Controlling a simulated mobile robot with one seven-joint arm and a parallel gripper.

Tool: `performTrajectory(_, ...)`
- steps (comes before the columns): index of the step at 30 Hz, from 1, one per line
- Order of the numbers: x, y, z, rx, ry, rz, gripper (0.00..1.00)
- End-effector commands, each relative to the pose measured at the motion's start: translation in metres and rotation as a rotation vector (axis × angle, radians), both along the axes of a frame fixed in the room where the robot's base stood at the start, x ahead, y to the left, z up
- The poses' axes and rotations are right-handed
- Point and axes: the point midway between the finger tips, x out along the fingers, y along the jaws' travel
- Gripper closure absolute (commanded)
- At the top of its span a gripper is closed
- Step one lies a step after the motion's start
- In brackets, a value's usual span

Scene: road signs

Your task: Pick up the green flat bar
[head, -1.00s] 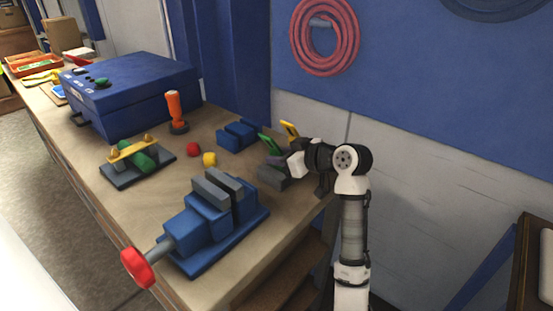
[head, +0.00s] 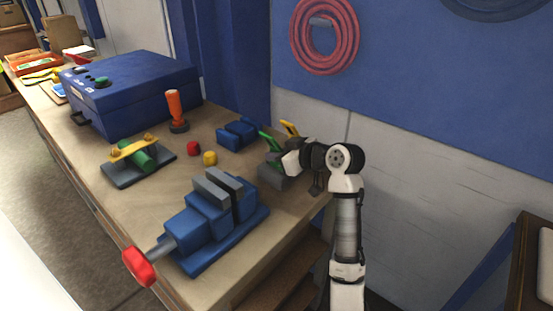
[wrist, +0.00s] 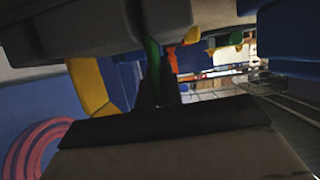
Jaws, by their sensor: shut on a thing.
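The green flat bar (head: 267,139) stands tilted at the far right end of the workbench, and its upper part shows beyond my gripper (head: 278,149). My gripper reaches in from the right and is shut on the bar. In the wrist view, a thin strip of the green bar (wrist: 152,65) shows upright between the dark fingers (wrist: 156,92). The bar's lower part is hidden by the gripper in the head view, so I cannot tell whether it is clear of what is below.
A yellow bar (head: 290,129) stands close behind the green one. A grey block (head: 272,176) lies just below my gripper. A blue vise (head: 207,228) is in front, and a blue block (head: 237,133) is to the left. The wall is close behind.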

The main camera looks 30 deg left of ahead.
Motion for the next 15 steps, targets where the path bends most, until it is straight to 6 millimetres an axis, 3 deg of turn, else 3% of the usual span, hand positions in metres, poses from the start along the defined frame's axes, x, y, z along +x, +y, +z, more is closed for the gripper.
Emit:
performTrajectory(8, 0.0, 0.001, 0.019, 0.0, -0.004, 0.003, 1.0)
performTrajectory(15, -0.001, 0.001, 0.061, 0.002, -0.007, 0.004, 1.0)
